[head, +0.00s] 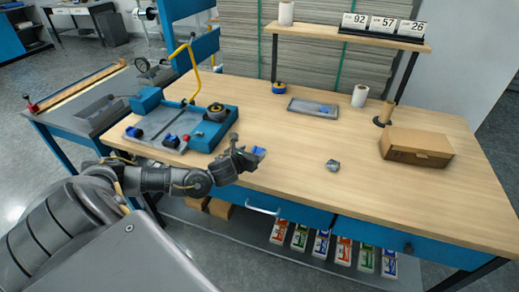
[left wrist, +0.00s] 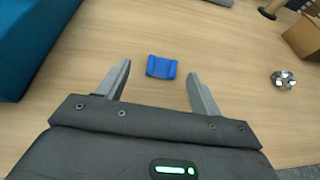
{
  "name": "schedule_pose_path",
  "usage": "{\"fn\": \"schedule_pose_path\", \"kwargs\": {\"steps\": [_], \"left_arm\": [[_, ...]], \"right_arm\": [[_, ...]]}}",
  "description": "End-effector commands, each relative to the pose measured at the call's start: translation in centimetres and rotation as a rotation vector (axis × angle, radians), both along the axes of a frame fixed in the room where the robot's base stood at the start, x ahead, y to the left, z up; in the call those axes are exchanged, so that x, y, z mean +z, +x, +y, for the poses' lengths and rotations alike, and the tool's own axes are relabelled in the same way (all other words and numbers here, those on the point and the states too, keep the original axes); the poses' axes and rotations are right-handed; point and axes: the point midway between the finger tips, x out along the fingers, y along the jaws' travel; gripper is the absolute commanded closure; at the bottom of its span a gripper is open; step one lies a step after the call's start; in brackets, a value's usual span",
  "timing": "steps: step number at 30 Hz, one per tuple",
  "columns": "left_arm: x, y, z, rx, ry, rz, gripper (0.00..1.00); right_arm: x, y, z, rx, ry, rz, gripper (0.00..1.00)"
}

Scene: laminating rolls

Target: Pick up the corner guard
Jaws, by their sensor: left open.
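The corner guard (left wrist: 161,67), a small blue piece with a raised rim at each end, lies on the wooden tabletop. In the head view it shows as a small blue patch (head: 259,152) just beyond my left gripper (head: 250,156), which partly hides it. In the left wrist view my left gripper (left wrist: 159,88) is open and empty. Its two fingers point toward the guard, which lies between their lines, slightly ahead of the tips and touching neither. My right gripper is not in view.
A blue fixture (head: 195,127) with a yellow handle stands left of the gripper. A small metal part (head: 333,165) lies to the right. A grey tray (head: 313,108), a cardboard box (head: 417,147) and a shelf (head: 345,33) are farther off. The middle of the tabletop is mostly clear.

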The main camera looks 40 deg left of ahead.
Motion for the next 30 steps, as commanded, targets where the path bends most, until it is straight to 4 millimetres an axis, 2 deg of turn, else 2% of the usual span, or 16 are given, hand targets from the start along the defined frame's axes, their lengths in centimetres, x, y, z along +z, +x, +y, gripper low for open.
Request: {"fn": "schedule_pose_path", "kwargs": {"steps": [3, 11, 16, 21, 30], "left_arm": [[-0.4, 1.0, 0.3, 0.003, -0.001, 0.0, 0.35], [-0.7, 1.7, 0.5, 0.003, -0.001, 0.001, 0.35], [-1.3, 4.1, 0.6, 0.005, -0.002, 0.0, 0.35], [-2.2, 5.7, 1.0, 0.005, -0.001, 0.001, 0.35], [-2.5, 6.0, 1.1, 0.004, -0.002, 0.002, 0.35]], "right_arm": [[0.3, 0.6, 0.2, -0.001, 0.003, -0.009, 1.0], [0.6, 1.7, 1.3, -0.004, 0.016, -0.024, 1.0], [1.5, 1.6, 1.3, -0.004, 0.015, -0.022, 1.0], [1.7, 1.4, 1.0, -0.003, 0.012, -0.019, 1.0], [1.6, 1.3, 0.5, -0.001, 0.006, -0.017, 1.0]]}}
